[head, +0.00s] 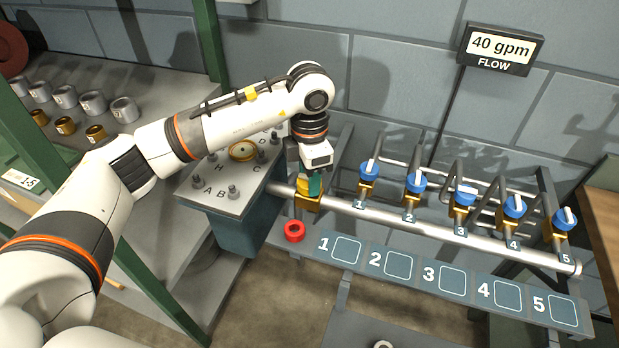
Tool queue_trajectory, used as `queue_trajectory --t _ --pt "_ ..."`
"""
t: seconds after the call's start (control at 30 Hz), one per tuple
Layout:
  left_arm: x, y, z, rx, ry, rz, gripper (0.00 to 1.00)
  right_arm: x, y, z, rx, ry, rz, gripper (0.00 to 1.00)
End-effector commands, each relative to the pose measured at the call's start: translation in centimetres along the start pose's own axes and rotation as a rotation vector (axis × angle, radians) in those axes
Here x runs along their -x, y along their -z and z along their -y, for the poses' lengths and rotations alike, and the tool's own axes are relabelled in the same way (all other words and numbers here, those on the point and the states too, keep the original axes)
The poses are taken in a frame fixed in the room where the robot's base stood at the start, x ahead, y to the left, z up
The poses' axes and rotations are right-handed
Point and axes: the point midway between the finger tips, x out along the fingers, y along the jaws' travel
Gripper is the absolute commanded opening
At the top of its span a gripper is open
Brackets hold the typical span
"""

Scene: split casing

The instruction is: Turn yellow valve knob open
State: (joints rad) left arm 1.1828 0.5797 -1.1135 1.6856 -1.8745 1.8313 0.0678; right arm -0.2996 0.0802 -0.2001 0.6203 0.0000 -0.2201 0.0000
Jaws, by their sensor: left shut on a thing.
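The yellow valve knob (303,191) sits on a brass valve body at the left end of the silver pipe (345,212). My left gripper (312,186) reaches down from above and is shut on the knob. Its fingers hide part of the knob, so I cannot tell the exact angle of its handle. My right gripper is not in view.
Several blue-handled valves (416,181) stand along the pipe to the right. A numbered panel (421,282) runs in front. A grey box (222,201) with posts stands left. A sign (499,48) reads 40 gpm flow.

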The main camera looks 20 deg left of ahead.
Motion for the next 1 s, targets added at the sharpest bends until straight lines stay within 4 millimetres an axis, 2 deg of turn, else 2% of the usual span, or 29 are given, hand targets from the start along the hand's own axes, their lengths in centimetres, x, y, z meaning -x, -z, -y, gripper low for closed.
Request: queue_trajectory --t 0.3,0.8,0.83,0.93,1.0 --pt "0.07 -0.03 0.08 0.105 0.002 0.0 0.21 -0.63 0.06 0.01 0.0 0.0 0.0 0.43" --pt "0.12 -0.01 0.1 0.123 0.002 -0.001 0.21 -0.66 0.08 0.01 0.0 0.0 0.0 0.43" --pt "0.13 -0.01 0.1 0.123 0.002 -0.001 0.47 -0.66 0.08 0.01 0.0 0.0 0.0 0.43" --pt "0.11 -0.01 0.09 0.122 0.001 -0.001 0.63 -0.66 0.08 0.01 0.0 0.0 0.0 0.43" --pt "0.09 -0.01 0.07 0.121 0.001 -0.001 0.66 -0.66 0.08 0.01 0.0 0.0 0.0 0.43"
